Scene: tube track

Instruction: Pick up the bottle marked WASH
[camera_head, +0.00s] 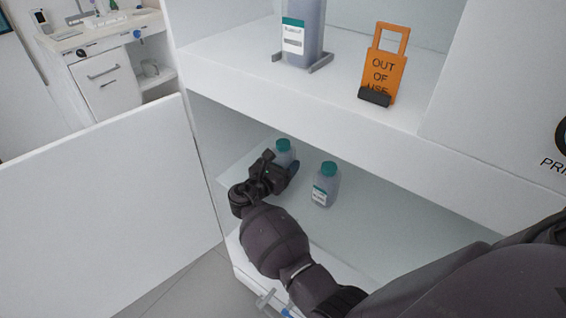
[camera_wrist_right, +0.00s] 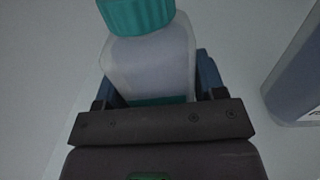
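Two grey bottles with teal caps stand on the lower shelf inside the cabinet. The far one (camera_head: 284,153) is at my right gripper (camera_head: 277,172), which reaches in from the front. In the right wrist view this bottle (camera_wrist_right: 150,62) sits between the two blue-tipped fingers (camera_wrist_right: 156,85), with no clear gap on either side. Whether the fingers press on it I cannot tell. Its label is mostly hidden by the gripper. The second bottle (camera_head: 325,187) stands apart to the right; its label faces out, too small to read. My left gripper is not in view.
The upper shelf (camera_head: 338,101) overhangs the bottles. On it are a larger labelled bottle (camera_head: 303,32) in a holder and an orange "OUT OF USE" sign (camera_head: 383,70). An open white door panel (camera_head: 105,205) is on the left. The second bottle (camera_wrist_right: 297,75) is close by on the right.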

